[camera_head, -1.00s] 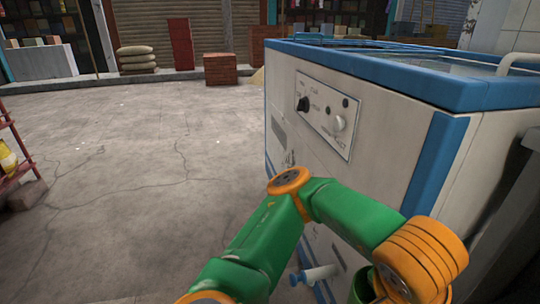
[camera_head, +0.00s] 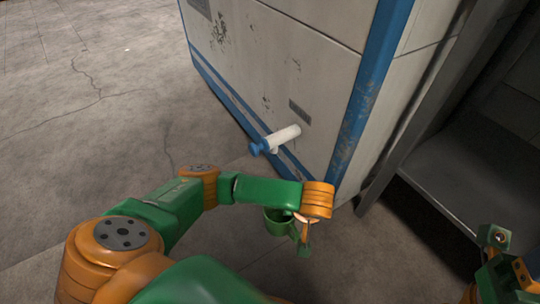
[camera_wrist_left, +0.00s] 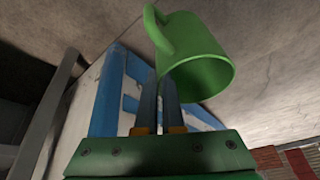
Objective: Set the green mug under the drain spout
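The green mug (camera_head: 277,222) hangs beside my left gripper (camera_head: 304,240) in the head view, partly covered by the wrist. In the left wrist view the mug (camera_wrist_left: 200,62) and its handle are at the tips of my left gripper (camera_wrist_left: 160,80), whose fingers are close together and appear shut on it; the exact contact is hard to see. The drain spout (camera_head: 283,138), a white pipe with a blue end, sticks out low from the machine's side. The mug is below it in the picture and apart from it. My right gripper (camera_head: 500,262) is at the lower right, its fingers unclear.
The white and blue machine (camera_head: 290,60) fills the upper middle, with its blue corner edge beside the spout. A dark metal frame or shelf (camera_head: 480,160) stands to its right. Cracked concrete floor (camera_head: 90,130) is clear on the left.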

